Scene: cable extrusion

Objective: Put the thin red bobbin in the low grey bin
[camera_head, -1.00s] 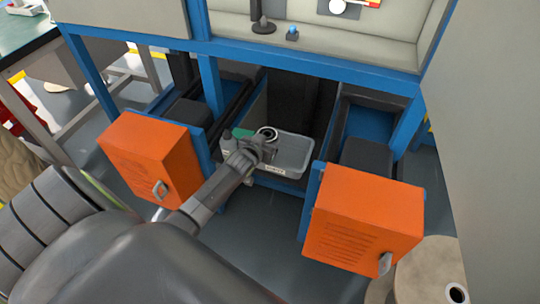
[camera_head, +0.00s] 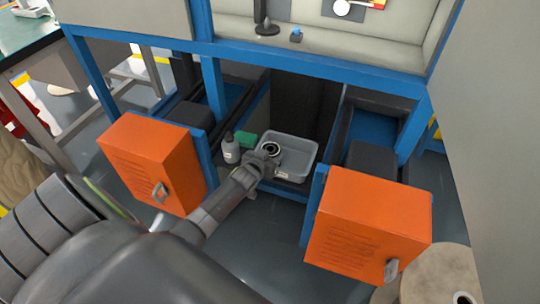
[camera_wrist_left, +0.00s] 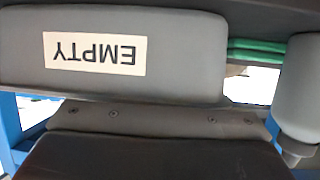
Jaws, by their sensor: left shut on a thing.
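The low grey bin (camera_head: 303,157) stands on a shelf between the two orange boxes. Its front wall with an upside-down EMPTY label (camera_wrist_left: 135,80) fills the upper left of the left wrist view. My left gripper (camera_head: 264,161) is at the bin's front left. It is shut on a bobbin (camera_head: 270,148), which shows as a dark ring with a pale centre over the bin's left part. No red shows on it, and I cannot tell whether it touches the bin. My right gripper is not in view.
A grey bottle (camera_head: 231,150) and a green block (camera_head: 246,138) stand left of the bin. An orange box (camera_head: 155,160) is on the left and another (camera_head: 368,228) on the right. Blue frame posts and a beam surround the opening.

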